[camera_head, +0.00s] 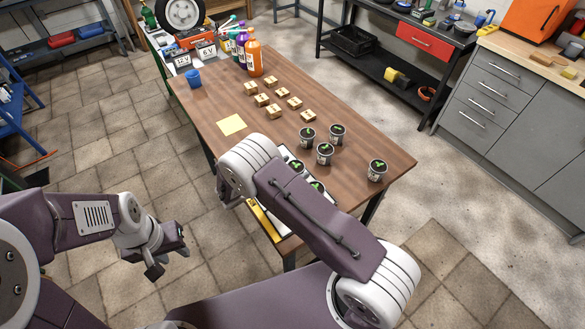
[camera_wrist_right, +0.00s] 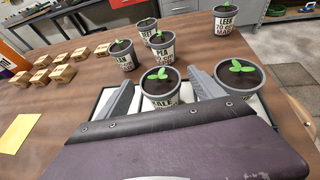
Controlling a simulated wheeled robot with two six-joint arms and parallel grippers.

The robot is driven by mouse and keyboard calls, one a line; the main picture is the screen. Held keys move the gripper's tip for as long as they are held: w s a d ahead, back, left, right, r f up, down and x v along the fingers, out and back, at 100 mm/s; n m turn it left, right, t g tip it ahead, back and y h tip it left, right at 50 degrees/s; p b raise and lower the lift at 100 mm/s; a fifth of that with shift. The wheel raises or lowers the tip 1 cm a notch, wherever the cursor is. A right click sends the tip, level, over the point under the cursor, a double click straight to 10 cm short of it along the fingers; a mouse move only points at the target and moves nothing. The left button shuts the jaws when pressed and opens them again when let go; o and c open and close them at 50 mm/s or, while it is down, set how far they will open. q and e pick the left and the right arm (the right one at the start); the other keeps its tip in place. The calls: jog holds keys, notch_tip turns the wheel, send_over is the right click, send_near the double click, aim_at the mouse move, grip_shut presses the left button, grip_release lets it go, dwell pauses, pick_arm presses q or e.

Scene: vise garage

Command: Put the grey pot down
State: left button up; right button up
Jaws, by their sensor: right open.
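Several small seedling pots with grey rims, dark soil and white lettered labels are in view; I cannot tell one as the grey pot by colour. A pot with a partly hidden label (camera_wrist_right: 161,100) stands in the tray (camera_wrist_right: 98,103) between the fingers of my right gripper (camera_wrist_right: 163,86), which is open around it. Another pot (camera_wrist_right: 240,80) stands just right of the right finger, also in the tray. In the head view my right arm hides its gripper and part of the tray. My left gripper (camera_head: 168,253) is open and empty, beyond the table's left side.
Outside the tray, the pots LEEK (camera_wrist_right: 227,24), PEA (camera_wrist_right: 161,50) and BEAN (camera_wrist_right: 124,57) stand on the wooden table (camera_head: 350,165).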

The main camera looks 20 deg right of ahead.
jog(key=b+v, duration=0.1)
jog(key=v, duration=1.1)
jog(key=s+d+r+m+g+y, duration=0.1)
jog(key=s+d+m+y, duration=0.3)
jog(key=m, duration=0.7)
jog(key=s+d+r+m+g+y, duration=0.1)
jog(key=s+d+m+g+y, duration=0.2)
jog(key=s+d+m+y, duration=0.2)
jog(key=s+m+y, duration=0.3)
jog(key=s+m, duration=0.4)
jog(key=shift+r+g+y, duration=0.3)
jog(key=shift+r, duration=0.05)
jog(key=shift+d, duration=0.1)
jog(key=shift+s, duration=0.15)
